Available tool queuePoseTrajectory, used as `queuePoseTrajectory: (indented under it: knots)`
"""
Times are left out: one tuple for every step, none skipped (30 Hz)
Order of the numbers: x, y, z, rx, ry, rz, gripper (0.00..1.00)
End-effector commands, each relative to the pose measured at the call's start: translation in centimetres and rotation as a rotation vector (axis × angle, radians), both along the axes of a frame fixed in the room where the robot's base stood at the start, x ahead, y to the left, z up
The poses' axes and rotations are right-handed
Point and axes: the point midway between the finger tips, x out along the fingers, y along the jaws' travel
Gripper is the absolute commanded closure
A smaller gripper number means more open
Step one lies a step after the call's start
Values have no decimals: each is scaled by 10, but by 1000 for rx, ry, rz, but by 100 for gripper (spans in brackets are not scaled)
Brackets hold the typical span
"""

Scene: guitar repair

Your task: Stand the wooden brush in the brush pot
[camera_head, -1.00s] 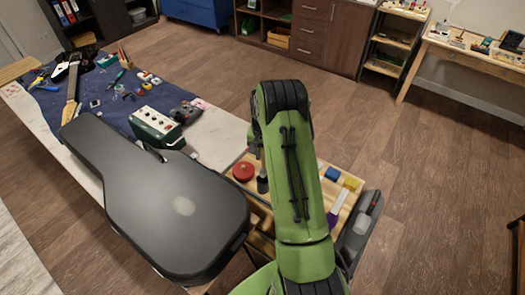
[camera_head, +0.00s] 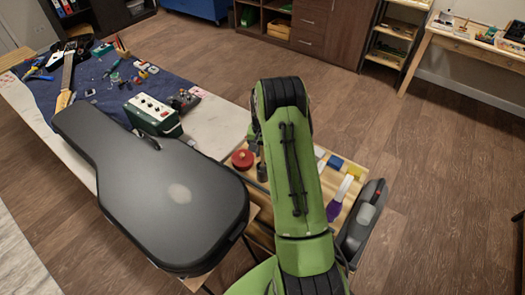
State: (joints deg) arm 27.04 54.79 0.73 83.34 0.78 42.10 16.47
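My green arm stands in the middle of the head view and bends away at its black top joint. My gripper is hidden behind the arm, so I cannot see its fingers or whether it holds anything. I cannot make out the wooden brush for sure. A small dark upright object (camera_head: 261,171) shows just left of the arm, beside a round red item (camera_head: 242,159); I cannot tell whether it is the brush pot. Both are at the light wooden work surface (camera_head: 262,236), which is partly covered by my arm.
A black guitar case (camera_head: 150,190) lies on the long bench at left. A green box with knobs (camera_head: 152,113) stands behind it. Blue and yellow blocks (camera_head: 335,162) and a purple-and-white item (camera_head: 334,210) lie right of my arm. Floor at right is clear.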

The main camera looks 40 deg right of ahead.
Motion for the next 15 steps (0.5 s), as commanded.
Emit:
queuePoseTrajectory:
  knots:
    - [0,0,0,0,0,0,71]
    - [0,0,0,0,0,0,66]
    - [0,0,0,0,0,0,60]
    - [0,0,0,0,0,0,55]
    - [0,0,0,0,0,0,51]
    - [0,0,0,0,0,0,49]
    - [0,0,0,0,0,0,49]
    - [0,0,0,0,0,0,49]
    - [0,0,0,0,0,0,49]
    - [0,0,0,0,0,0,49]
    - [0,0,0,0,0,0,49]
    - [0,0,0,0,0,0,49]
    - [0,0,1,0,0,0,49]
    - [0,0,2,0,0,0,49]
    - [0,0,5,-1,-1,0,49]
